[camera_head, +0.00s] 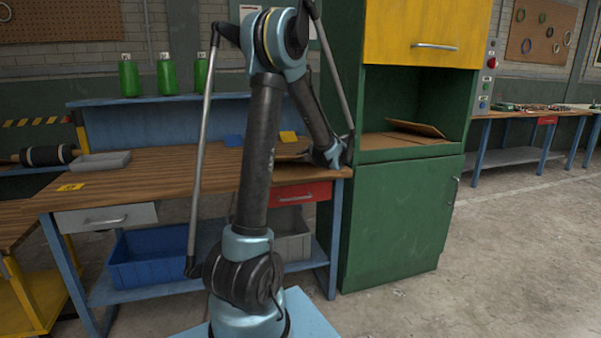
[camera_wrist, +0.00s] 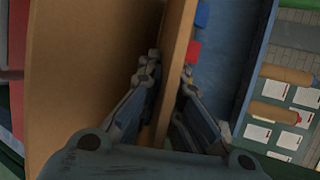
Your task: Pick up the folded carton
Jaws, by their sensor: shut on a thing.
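The folded carton (camera_head: 288,150) is a flat brown piece at the right end of the wooden workbench, partly hidden behind my arm in the head view. My gripper (camera_head: 331,157) is at its right side, low over the bench end; its fingers are too small to make out there. In the wrist view, the carton (camera_wrist: 95,70) is a broad, plain brown panel filling the left half. Its edge runs between the two fingers of my gripper (camera_wrist: 170,85), one on each side, closed on it. I cannot tell whether the carton touches the bench.
The workbench (camera_head: 150,172) has a grey tray (camera_head: 100,163) at left and blue and yellow pieces behind the carton. A green cabinet (camera_head: 400,215) stands close at right, with another flat brown sheet (camera_head: 417,128) in its opening. Green bottles (camera_head: 165,75) stand on the back shelf.

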